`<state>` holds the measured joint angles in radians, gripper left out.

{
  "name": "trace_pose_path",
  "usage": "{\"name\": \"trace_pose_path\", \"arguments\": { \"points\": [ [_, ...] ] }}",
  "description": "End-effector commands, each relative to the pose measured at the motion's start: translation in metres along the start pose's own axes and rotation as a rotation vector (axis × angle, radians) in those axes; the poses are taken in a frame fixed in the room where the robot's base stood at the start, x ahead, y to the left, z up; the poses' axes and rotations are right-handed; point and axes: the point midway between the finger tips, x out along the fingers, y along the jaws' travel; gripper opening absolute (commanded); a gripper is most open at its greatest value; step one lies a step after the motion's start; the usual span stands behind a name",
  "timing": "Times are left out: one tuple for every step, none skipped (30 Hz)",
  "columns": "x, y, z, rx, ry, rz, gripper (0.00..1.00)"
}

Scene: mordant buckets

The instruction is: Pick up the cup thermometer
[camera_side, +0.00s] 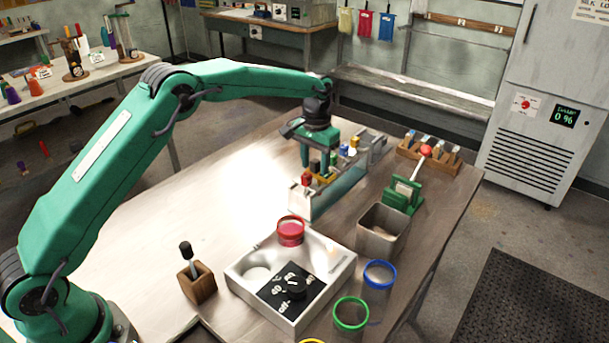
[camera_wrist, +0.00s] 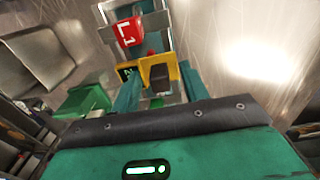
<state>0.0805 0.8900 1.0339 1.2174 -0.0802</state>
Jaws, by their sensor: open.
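My gripper (camera_side: 318,160) points down over a narrow rack (camera_side: 345,189) of colour-topped pieces. In the wrist view, the open fingers of my gripper (camera_wrist: 158,88) stand on either side of a black-topped piece (camera_wrist: 159,75) in a yellow surround; contact cannot be told. A red piece marked L1 (camera_wrist: 129,32) stands beyond it. No piece is plainly readable as the cup thermometer. A black-topped stick (camera_side: 186,250) stands upright in a wooden block (camera_side: 198,288) at the front left, apart from my gripper; it may be the thermometer, but I cannot confirm this.
A white tray (camera_side: 338,272) with a black dial panel stands in front of the rack. Red-rimmed (camera_side: 291,233), blue-rimmed (camera_side: 380,275) and green-rimmed (camera_side: 351,315) cups are around it. A metal bin (camera_side: 383,231) and green press (camera_side: 402,195) stand right.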

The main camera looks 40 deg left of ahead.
Motion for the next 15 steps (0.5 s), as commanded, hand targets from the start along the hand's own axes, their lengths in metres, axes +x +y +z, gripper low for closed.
{"name": "trace_pose_path", "arguments": {
  "points": [
    [-0.0001,0.0,0.0,0.0,0.0,0.0,0.45],
    [-0.0001,0.0,0.0,0.0,0.0,0.0,0.43],
    [-0.0002,0.0,0.0,0.0,0.0,0.0,0.35],
    [-0.0002,0.0,0.0,0.0,0.0,0.0,0.29],
    [-0.0002,0.0,0.0,0.0,0.0,0.0,0.23],
    [-0.0002,0.0,0.0,0.0,0.0,0.0,0.15],
    [-0.0002,0.0,0.0,0.0,0.0,0.0,0.09],
    [-0.0002,0.0,0.0,0.0,0.0,0.0,0.03],
    [-0.0002,0.0,0.0,0.0,0.0,0.0,0.0],
    [-0.0002,0.0,0.0,0.0,0.0,0.0,0.0],
    [-0.0003,0.0,-0.0001,0.0,0.0,0.0,0.0],
    [-0.0004,0.0,-0.0001,0.0,0.0,0.0,0.0],
    [-0.0004,0.0,-0.0001,0.0,0.0,0.0,0.0],
    [-0.0004,0.0,-0.0001,0.0,0.0,0.0,0.0],
    [-0.0004,0.0,-0.0001,0.0,0.0,0.0,0.0]
  ]
}}
